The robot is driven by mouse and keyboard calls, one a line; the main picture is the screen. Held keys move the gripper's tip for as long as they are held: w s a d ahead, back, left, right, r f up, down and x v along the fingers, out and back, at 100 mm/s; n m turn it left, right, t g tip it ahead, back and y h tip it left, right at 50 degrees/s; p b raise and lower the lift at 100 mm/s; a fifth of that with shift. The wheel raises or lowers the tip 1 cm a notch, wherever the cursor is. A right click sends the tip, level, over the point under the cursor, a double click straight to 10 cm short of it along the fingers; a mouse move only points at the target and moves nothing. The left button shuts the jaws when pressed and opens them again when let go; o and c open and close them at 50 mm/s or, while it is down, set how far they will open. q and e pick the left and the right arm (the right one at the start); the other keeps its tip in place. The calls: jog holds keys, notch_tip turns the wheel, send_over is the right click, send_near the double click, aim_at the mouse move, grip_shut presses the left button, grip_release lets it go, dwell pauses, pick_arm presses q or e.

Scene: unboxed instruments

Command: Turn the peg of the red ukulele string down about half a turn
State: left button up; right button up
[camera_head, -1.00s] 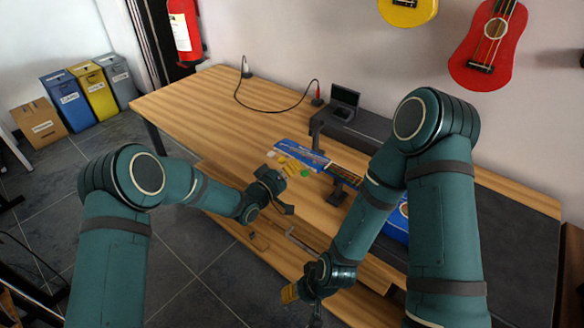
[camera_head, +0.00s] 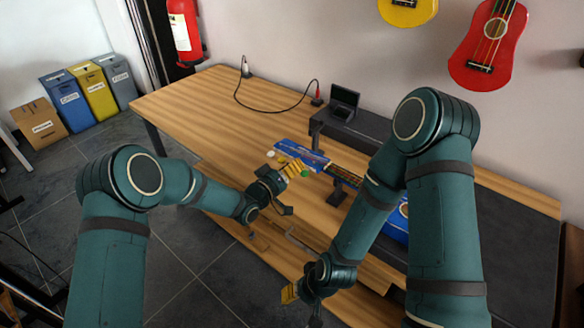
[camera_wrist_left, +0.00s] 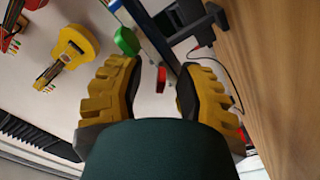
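A pale peg (camera_head: 270,154) and a green peg (camera_head: 305,174) show at the headstock. My left gripper (camera_head: 291,188) is open at the headstock's near side. In the left wrist view its padded yellow fingers (camera_wrist_left: 158,92) stand apart, with the dark headstock edge and a green peg (camera_wrist_left: 125,40) beyond them. My right gripper (camera_head: 302,303) is low at the bench's front, fingers spread.
A black case (camera_head: 344,99) and a cable with a red plug (camera_head: 316,98) are at the back of the bench. Red (camera_head: 488,45) and yellow (camera_head: 408,10) ukuleles hang on the wall. The left part of the bench (camera_head: 190,105) is clear.

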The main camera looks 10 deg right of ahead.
pick_arm(q)
jog(key=v, duration=1.2)
